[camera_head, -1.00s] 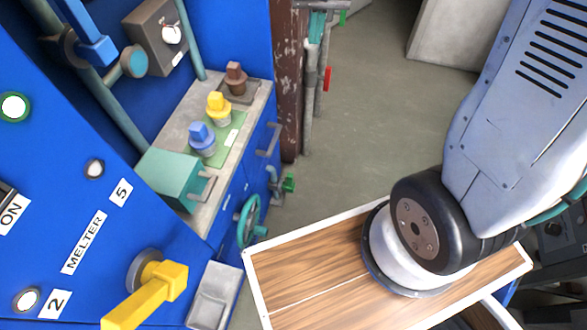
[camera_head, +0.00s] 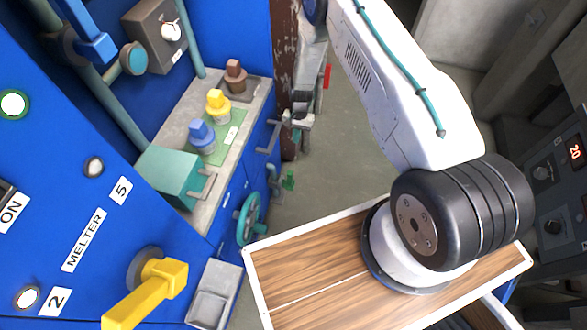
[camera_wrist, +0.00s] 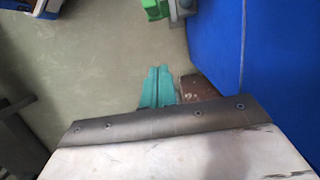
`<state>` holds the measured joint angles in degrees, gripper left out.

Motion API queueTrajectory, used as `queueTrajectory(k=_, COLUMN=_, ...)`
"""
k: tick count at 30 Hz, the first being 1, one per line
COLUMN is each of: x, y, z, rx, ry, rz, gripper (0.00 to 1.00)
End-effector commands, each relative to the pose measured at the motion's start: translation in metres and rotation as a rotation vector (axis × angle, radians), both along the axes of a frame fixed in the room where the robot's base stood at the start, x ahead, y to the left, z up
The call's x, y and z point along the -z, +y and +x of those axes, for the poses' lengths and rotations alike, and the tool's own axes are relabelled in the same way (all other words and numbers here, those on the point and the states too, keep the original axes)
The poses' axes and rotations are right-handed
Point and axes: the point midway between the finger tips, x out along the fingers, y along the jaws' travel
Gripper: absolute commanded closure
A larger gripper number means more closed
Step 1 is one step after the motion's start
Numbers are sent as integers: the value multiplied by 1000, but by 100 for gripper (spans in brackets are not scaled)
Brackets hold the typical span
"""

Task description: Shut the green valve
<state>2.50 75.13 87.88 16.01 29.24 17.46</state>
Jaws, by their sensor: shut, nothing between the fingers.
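A small green valve handle (camera_head: 289,180) shows in the head view, low beside the end of the blue cabinet, next to a grey pipe. In the wrist view a bright green part (camera_wrist: 150,14), apparently the same valve, stands at the top edge beside a grey fitting. My gripper (camera_wrist: 158,72) has teal fingers, closed together and empty. Their tips point toward the green part, with a visible gap of floor between. In the head view I cannot clearly make out the fingertips.
A teal handwheel (camera_head: 250,218) sits on the blue cabinet front (camera_head: 232,190). A rusty brown post (camera_head: 286,60) and a red handle (camera_head: 327,76) stand behind. A wood-topped surface (camera_head: 310,265) is in front. Open floor (camera_head: 350,150) lies right of the valve.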

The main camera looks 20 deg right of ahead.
Motion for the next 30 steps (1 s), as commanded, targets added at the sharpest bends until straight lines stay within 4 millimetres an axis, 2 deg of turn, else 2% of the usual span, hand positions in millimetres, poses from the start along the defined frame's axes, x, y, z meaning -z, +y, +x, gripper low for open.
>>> queueTrajectory(k=1, x=13, y=0, z=-5, rx=8, ry=6, rz=-2, gripper=100)
queueTrajectory(k=4, x=26, y=-1, z=-8, rx=17, ry=9, rz=-4, gripper=100)
queueTrajectory(k=16, x=30, y=-1, z=-10, rx=20, ry=11, rz=-5, gripper=100)
queueTrajectory(k=20, x=39, y=0, z=-13, rx=20, ry=13, rz=-4, gripper=100)
queueTrajectory(k=23, x=52, y=2, z=-16, rx=20, ry=14, rz=-4, gripper=100)
queueTrajectory(k=30, x=102, y=10, z=-27, rx=20, ry=15, rz=-4, gripper=100)
